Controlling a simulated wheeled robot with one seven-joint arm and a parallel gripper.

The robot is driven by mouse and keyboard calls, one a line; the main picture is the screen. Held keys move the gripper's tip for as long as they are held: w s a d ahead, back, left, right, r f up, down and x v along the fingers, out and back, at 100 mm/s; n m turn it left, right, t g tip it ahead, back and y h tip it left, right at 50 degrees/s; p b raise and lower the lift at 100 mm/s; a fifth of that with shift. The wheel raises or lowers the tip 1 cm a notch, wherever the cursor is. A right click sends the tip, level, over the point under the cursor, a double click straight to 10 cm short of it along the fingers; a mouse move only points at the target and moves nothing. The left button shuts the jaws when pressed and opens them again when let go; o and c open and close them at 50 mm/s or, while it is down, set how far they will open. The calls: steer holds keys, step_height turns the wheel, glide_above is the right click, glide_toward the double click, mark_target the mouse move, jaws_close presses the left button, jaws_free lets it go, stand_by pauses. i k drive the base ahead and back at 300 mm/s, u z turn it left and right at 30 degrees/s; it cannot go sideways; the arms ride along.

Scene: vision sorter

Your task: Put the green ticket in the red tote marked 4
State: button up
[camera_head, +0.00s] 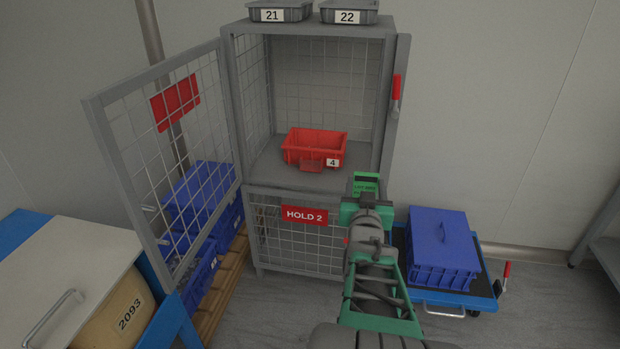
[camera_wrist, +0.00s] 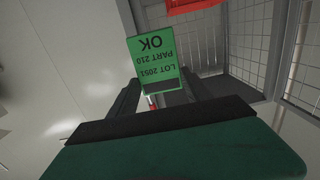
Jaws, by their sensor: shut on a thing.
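The green ticket (camera_wrist: 155,62) is printed "LOT 2051 PART 210 OK" and appears upside down in the wrist view. In the head view the green ticket (camera_head: 366,185) sticks up above my gripper (camera_head: 367,201), which is shut on its lower edge. The red tote marked 4 (camera_head: 316,142) stands on the shelf of the open upper cage, to the left of and beyond my gripper. The tote's visible inside looks empty. In the wrist view part of a red thing (camera_wrist: 190,5), likely this tote, shows at the top edge.
The mesh door (camera_head: 165,150) stands swung open to the left. The cage's right post (camera_head: 392,100) with a red handle is near my gripper's path side. A lower cage door reads HOLD 2 (camera_head: 304,215). A blue crate (camera_head: 441,248) sits on a cart at right.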

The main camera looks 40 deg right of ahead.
mark_target(311, 168)
steer(key=z, duration=0.05)
steer(key=i, duration=1.2)
steer(key=u, duration=0.05)
